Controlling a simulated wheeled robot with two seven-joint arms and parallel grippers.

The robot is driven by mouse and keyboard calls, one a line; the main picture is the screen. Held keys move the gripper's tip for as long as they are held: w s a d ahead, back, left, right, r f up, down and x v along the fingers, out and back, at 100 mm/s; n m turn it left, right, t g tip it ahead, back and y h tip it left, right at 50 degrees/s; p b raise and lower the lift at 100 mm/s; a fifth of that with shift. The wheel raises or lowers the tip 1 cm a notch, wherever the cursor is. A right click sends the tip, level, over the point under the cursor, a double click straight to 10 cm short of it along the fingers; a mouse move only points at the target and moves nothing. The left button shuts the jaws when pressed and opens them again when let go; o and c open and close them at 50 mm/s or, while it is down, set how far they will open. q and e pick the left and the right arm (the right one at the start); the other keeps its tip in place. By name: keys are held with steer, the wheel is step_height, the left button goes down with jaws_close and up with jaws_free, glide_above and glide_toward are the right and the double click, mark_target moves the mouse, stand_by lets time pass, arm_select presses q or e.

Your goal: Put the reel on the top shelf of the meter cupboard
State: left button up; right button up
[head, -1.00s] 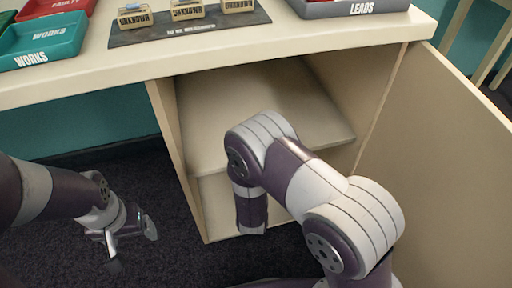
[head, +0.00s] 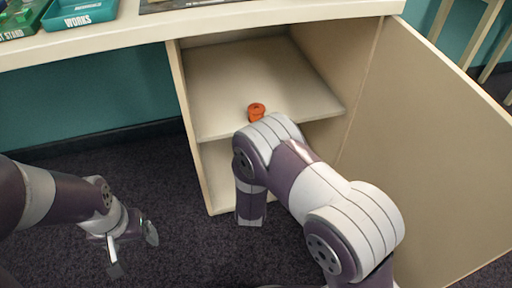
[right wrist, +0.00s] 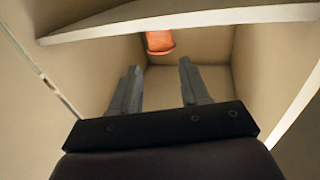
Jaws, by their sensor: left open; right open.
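The orange reel (head: 256,110) stands on the upper shelf (head: 235,85) of the open meter cupboard, near the shelf's front part. My right forearm partly covers it in the head view. My right gripper is hidden in the head view. In the right wrist view, which seems upside down, the right gripper (right wrist: 158,75) is open and empty. The reel (right wrist: 159,41) shows beyond its fingertips, apart from them, partly cut off by the shelf's edge. My left gripper (head: 134,254) is open and empty, low over the dark floor at the left.
The cupboard door (head: 425,150) stands open at the right. The tabletop (head: 220,23) runs above the cupboard. A teal WORKS tray (head: 80,12) and a green stand tray (head: 22,20) are on it. Dark carpet (head: 150,180) is free to the left.

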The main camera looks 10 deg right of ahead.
steer(key=s+d+r+n+g+y, duration=0.1)
steer(key=s+d+g+y, duration=0.1)
steer(key=s+g, duration=0.6)
steer(key=s+d+r+n+g+y, duration=0.1)
steer(key=s+d+n+g+y, duration=0.1)
steer(key=s+g, duration=0.6)
steer(key=s+d+y, duration=0.1)
steer(key=s, duration=0.6)
steer(key=shift+s+r, duration=0.2)
steer(key=shift+r, duration=0.2)
